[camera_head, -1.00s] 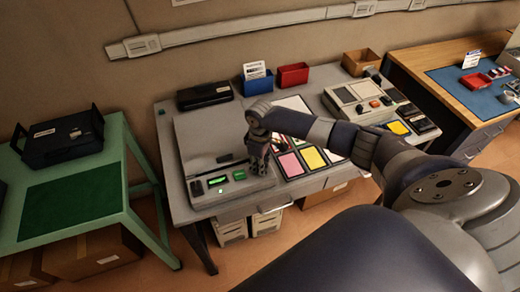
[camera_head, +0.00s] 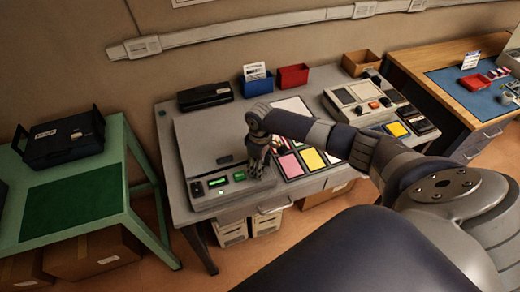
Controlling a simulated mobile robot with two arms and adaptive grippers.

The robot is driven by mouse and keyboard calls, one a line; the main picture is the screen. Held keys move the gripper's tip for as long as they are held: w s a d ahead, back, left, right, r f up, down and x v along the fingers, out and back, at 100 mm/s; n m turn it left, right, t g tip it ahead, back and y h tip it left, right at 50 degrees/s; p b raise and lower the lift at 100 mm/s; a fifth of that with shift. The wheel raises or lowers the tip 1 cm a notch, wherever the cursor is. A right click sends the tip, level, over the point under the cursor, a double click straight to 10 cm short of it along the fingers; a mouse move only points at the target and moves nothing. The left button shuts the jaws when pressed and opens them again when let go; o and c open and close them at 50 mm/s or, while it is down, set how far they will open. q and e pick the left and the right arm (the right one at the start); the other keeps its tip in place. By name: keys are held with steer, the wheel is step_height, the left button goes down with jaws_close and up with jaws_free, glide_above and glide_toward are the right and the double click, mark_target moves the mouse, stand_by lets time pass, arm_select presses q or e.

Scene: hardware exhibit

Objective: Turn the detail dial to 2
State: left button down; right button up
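A flat grey machine (camera_head: 205,140) with a wide lid stands at the left end of the grey table. Its front panel carries a lit green display (camera_head: 217,182) and a green button (camera_head: 239,177). My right gripper (camera_head: 258,174) points down at the right part of this panel, just right of the green button. The arm comes in from the right. The fingers are small and dark, so I cannot tell whether they are open, shut or touching the panel. No detail dial can be made out; the gripper covers that part of the panel. My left gripper is not in view.
Pink and yellow cards (camera_head: 312,159) lie right of the machine. A second grey device (camera_head: 358,97) stands further right. Blue (camera_head: 257,84) and red (camera_head: 293,76) bins and a black case (camera_head: 205,96) line the back. A green table (camera_head: 75,203) is at left.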

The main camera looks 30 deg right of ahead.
step_height(320, 180, up, 12)
stand_by(0.6)
steer(key=shift+a+f, duration=0.1)
